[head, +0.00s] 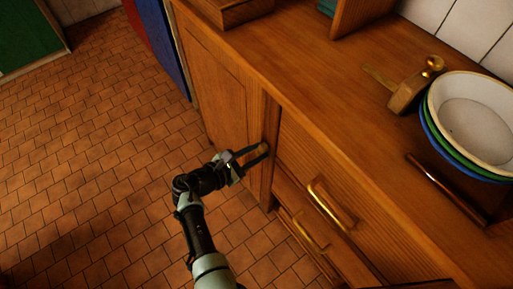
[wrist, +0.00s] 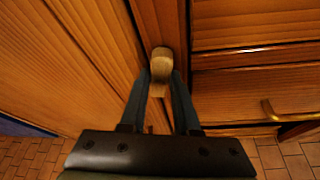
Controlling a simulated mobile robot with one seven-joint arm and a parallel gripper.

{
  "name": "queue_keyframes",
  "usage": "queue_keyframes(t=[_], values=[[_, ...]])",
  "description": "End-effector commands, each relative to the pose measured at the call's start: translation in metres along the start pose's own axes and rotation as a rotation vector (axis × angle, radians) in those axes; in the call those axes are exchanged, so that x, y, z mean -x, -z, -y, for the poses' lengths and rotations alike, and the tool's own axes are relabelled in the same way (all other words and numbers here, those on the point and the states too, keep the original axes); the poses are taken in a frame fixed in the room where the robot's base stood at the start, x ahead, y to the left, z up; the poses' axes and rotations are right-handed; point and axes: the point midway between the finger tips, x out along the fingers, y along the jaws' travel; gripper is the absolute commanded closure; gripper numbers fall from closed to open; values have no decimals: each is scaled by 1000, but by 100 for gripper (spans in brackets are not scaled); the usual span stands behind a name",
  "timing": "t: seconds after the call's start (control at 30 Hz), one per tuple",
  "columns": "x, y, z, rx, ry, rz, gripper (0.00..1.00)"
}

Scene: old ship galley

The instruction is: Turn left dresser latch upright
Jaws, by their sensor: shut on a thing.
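The dresser (head: 232,89) is brown wood, with a door at its left end and drawers to the right. The left latch (wrist: 161,63) is a small pale wooden block on the strip beside the door's edge. My gripper (wrist: 161,84) is shut on the latch, one finger on each side of it. In the wrist view the latch's long side runs up and down the picture. In the head view my gripper (head: 259,153) reaches the dresser front from the left, and its fingers largely hide the latch.
Brass handles (head: 330,205) stick out from the drawers to the right of my gripper. The dresser top holds a stack of bowls (head: 474,116), a wooden plane-like tool (head: 408,94) and a dark rod (head: 445,188). The tiled floor (head: 90,150) to the left is clear.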

Motion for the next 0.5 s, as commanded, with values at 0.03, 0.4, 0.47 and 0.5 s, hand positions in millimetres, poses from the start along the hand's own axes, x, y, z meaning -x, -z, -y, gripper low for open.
queue_keyframes(t=[0.03,0.4,0.47,0.5], values=[[1,-1,-1,35,15,1,100],[0,1,-2,221,92,0,100],[0,1,-2,237,98,1,100],[0,1,-2,246,102,1,100]])
